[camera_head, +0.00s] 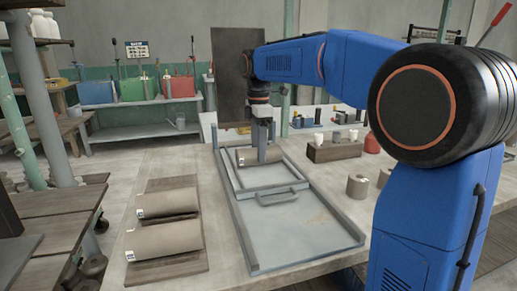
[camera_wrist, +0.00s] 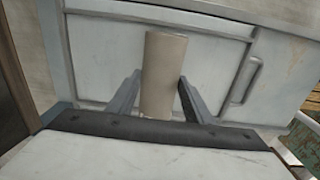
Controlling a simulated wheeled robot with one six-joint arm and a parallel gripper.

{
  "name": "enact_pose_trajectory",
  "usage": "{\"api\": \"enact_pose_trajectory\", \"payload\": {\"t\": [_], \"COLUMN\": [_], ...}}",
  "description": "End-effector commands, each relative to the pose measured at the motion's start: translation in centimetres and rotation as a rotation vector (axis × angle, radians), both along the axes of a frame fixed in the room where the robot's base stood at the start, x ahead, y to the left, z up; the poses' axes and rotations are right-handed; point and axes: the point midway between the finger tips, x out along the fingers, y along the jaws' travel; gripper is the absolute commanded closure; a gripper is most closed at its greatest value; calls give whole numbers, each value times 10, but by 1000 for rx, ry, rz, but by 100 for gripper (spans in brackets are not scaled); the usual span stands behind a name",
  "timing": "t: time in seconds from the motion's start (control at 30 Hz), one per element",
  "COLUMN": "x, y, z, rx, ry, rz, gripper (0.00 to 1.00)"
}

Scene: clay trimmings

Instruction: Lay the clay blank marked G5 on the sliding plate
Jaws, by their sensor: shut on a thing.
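My gripper (camera_head: 264,138) points down and is shut on a grey-brown cylindrical clay blank (camera_head: 260,156). The blank lies level, with a small white label at its left end that is too small to read. It is at the far end of the sliding plate (camera_head: 262,180), a grey framed plate with a handle (camera_head: 278,197) toward me. I cannot tell whether the blank touches the plate. In the wrist view the blank (camera_wrist: 164,72) lies between the two fingers (camera_wrist: 158,92), over the pale plate (camera_wrist: 105,65).
Two similar labelled blanks (camera_head: 168,203) (camera_head: 165,239) lie on brown boards at the left. The near part of the railed metal bed (camera_head: 300,232) is clear. A roll (camera_head: 357,187) and a wooden box (camera_head: 335,151) stand to the right.

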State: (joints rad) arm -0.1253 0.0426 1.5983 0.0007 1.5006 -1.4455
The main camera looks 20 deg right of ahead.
Motion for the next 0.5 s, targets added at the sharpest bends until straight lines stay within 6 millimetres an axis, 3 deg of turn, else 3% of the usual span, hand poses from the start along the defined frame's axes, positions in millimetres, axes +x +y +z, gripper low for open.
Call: {"api": "enact_pose_trajectory", "payload": {"t": [0.1, 0.13, 0.2, 0.5], "x": [0, 0, 0, 0], "y": [0, 0, 0, 0], "z": [1, 1, 1, 0], "rx": [0, 0, 0, 0], "ry": [-1, -1, -1, 1], "rz": [0, 0, 0, 0], "gripper": [95, 47, 32, 32]}}
